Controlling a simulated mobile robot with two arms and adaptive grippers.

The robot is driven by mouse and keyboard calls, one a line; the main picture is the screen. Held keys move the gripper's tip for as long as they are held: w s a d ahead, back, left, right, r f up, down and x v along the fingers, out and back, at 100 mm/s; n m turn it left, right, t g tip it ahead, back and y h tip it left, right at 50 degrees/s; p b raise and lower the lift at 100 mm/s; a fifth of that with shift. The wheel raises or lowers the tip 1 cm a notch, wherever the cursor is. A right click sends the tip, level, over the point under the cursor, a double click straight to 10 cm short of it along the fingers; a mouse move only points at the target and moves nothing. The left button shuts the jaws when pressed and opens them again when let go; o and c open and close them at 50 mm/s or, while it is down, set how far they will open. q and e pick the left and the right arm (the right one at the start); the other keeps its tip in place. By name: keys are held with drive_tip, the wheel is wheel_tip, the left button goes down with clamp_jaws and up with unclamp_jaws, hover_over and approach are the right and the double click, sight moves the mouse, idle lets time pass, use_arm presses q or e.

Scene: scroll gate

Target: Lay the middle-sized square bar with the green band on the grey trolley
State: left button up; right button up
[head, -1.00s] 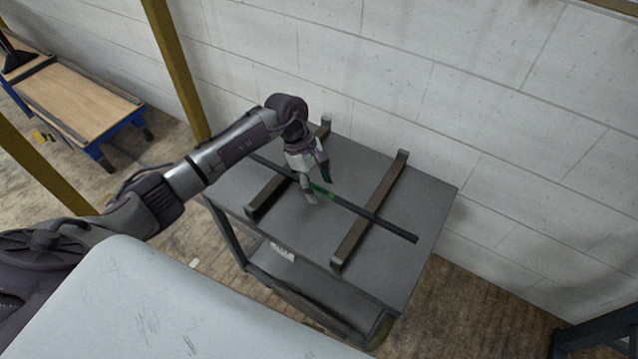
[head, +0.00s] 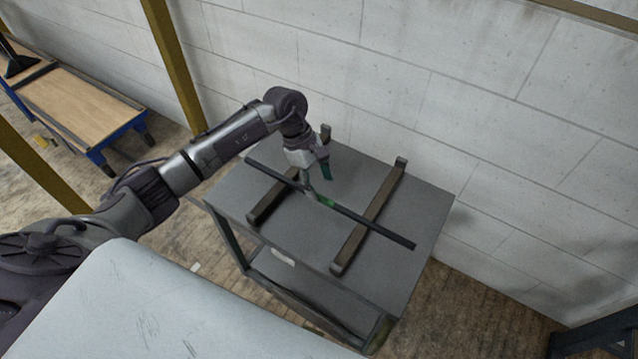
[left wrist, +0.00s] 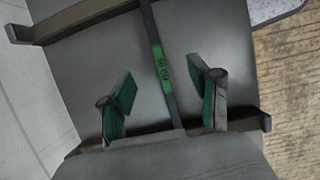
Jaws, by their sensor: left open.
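The square bar with the green band is a long, thin dark bar (head: 368,223). It lies across two dark bearers on top of the grey trolley (head: 425,215). Its green band (left wrist: 161,65) shows between the bearers. My left gripper (head: 318,182) is open over the bar, close to the band. In the left wrist view, its green-padded fingers (left wrist: 160,80) are apart, one on each side of the bar, with a gap to both. Nothing is in its grip. My right gripper is not in view.
Each bearer, the near-left one (head: 268,199) and the right one (head: 362,231), has a raised stop at its far end. A block wall (head: 480,110) stands behind the trolley. A wood-topped blue cart (head: 80,100) and yellow posts (head: 172,65) are at left.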

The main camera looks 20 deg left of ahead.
use_arm(q)
drive_tip(key=shift+r+p, duration=1.25)
drive_tip(key=shift+r, duration=1.6)
